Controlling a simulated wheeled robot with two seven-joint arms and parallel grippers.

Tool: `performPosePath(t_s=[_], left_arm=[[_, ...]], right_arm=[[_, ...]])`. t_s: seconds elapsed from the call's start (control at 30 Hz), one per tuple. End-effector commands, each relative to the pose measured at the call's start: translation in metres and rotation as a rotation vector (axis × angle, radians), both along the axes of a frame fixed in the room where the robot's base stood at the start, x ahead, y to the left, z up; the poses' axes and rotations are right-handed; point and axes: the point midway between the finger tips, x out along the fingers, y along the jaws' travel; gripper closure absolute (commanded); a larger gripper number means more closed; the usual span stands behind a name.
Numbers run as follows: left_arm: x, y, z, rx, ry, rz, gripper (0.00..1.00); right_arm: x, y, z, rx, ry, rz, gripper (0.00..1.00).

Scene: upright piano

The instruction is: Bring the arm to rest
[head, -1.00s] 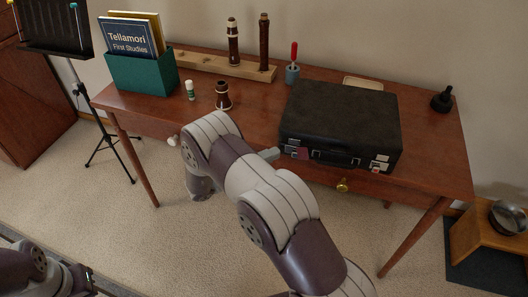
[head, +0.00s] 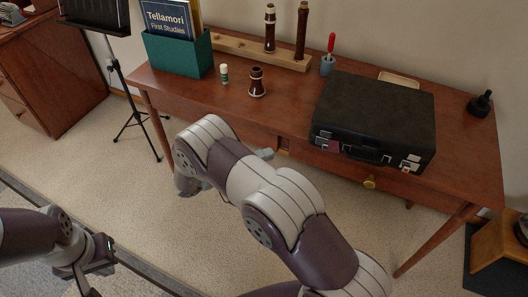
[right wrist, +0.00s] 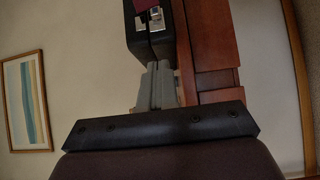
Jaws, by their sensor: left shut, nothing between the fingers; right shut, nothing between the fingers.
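My right arm reaches up from the lower right of the head view and bends back at its elbow. Only the grey tips of the right gripper (head: 264,154) show past the arm, in front of the desk's front edge. In the right wrist view, the grey fingers (right wrist: 158,86) are together and empty, pointing toward the black case (right wrist: 150,25). My left gripper (head: 85,284) hangs low over the floor at the lower left, shut and empty, away from the furniture.
The wooden desk (head: 465,150) holds the black case (head: 375,115), a green book box (head: 178,54), a rack with instrument pieces (head: 255,55) and small items. A music stand (head: 118,70) stands to its left. Open carpet (head: 95,165) lies between.

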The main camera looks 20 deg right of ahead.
Motion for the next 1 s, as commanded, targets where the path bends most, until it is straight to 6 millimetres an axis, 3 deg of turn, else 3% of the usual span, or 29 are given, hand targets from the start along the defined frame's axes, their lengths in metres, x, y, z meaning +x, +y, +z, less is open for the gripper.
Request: performPosePath(t_s=[0.23, 0.33, 0.43, 0.5, 0.57, 0.63, 0.73, 0.8, 0.9, 1.0], left_arm=[[0.000, 0.000, 0.000, 0.000, 0.000, 0.000, 1.00], [0.000, 0.000, 0.000, 0.000, 0.000, 0.000, 1.00], [0.000, 0.000, 0.000, 0.000, 0.000, 0.000, 1.00], [0.000, 0.000, 0.001, 0.000, 0.000, 0.000, 1.00], [0.000, 0.000, 0.000, 0.000, 0.000, 0.000, 1.00], [0.000, 0.000, 0.000, 0.000, 0.000, 0.000, 1.00], [0.000, 0.000, 0.000, 0.000, 0.000, 0.000, 1.00], [0.000, 0.000, 0.000, 0.000, 0.000, 0.000, 1.00], [0.000, 0.000, 0.000, 0.000, 0.000, 0.000, 1.00], [0.000, 0.000, 0.000, 0.000, 0.000, 0.000, 1.00]], right_arm=[[0.000, 0.000, 0.000, 0.000, -0.009, 0.000, 1.00], [0.008, 0.000, -0.013, 0.066, -0.150, 0.034, 1.00], [0.051, 0.013, -0.063, 0.350, -0.408, 0.272, 1.00], [0.081, 0.047, -0.085, 0.698, -0.546, 0.431, 1.00], [0.085, 0.083, -0.092, 1.029, -0.578, 0.472, 1.00], [0.057, 0.119, -0.085, 1.366, -0.505, 0.414, 1.00], [-0.022, 0.133, -0.059, 1.622, -0.282, 0.226, 1.00], [-0.071, 0.122, -0.040, 1.659, -0.153, 0.122, 1.00], [-0.127, 0.098, -0.013, 1.636, -0.020, 0.038, 1.00], [-0.169, 0.067, 0.016, 1.583, 0.057, 0.048, 1.00]])
